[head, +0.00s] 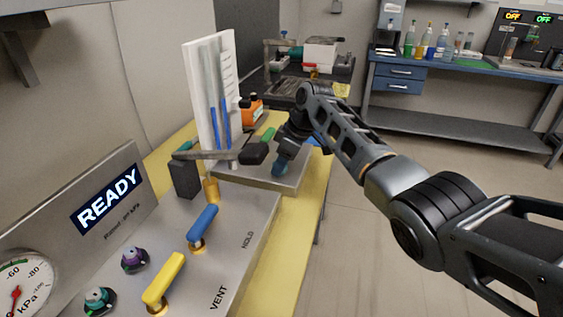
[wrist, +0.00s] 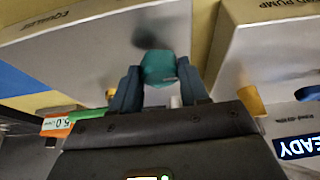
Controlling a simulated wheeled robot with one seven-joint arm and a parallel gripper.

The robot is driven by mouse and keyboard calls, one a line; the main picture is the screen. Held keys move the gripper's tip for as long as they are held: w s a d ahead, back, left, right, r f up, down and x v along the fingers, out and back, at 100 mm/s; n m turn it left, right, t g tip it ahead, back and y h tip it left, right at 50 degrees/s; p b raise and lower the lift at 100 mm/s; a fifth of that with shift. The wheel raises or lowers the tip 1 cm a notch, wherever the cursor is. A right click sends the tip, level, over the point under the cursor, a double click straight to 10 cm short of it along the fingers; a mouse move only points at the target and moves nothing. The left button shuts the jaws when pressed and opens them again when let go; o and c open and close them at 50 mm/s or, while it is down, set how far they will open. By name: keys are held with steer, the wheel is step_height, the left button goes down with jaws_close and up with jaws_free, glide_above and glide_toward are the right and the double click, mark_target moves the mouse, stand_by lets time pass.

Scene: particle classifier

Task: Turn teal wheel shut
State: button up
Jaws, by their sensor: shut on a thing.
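The teal wheel (wrist: 159,66) sits between the two fingers of my gripper (wrist: 160,82) in the wrist view, and both fingers press against its sides. In the head view my gripper (head: 282,163) points down at the low metal box (head: 262,179) behind the front panel, with a small teal part of the wheel (head: 279,170) showing at its tip. The fingers and wrist hide most of the wheel there. Its turn angle cannot be told.
The front panel has a blue lever (head: 203,224), a yellow lever (head: 164,283), a purple knob (head: 134,259) and another teal knob (head: 98,299). A green-handled lever (head: 267,135) and a white gauge board (head: 212,100) stand close left of my gripper. Open floor lies right.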

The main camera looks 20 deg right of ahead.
steer(key=c, duration=0.3)
steer(key=shift+m+p, duration=0.3)
steer(key=shift+p, duration=0.1)
steer(key=m+p, duration=0.2)
steer(key=shift+s+a+r+m+t+h+p, duration=0.1)
steer(key=shift+r+m+t+h+p, duration=0.05)
steer(key=shift+m+t+h+p, duration=0.2)
steer(key=m+h+p, duration=0.1)
steer(key=m, duration=0.1)
steer(key=m+t+h+p, duration=0.1)
steer(key=m+p, duration=0.1)
steer(key=m, duration=0.1)
steer(key=shift+a, duration=0.15)
steer(key=m+h, duration=0.1)
steer(key=m, duration=0.1)
steer(key=m+h, duration=0.1)
steer(key=m, duration=0.2)
steer(key=shift+a+f, duration=0.1)
steer(key=shift+f, duration=0.1)
steer(key=shift+m+g+h+b, duration=0.35)
steer(key=shift+m+h+b, duration=0.25)
steer(key=shift+m, duration=1.45)
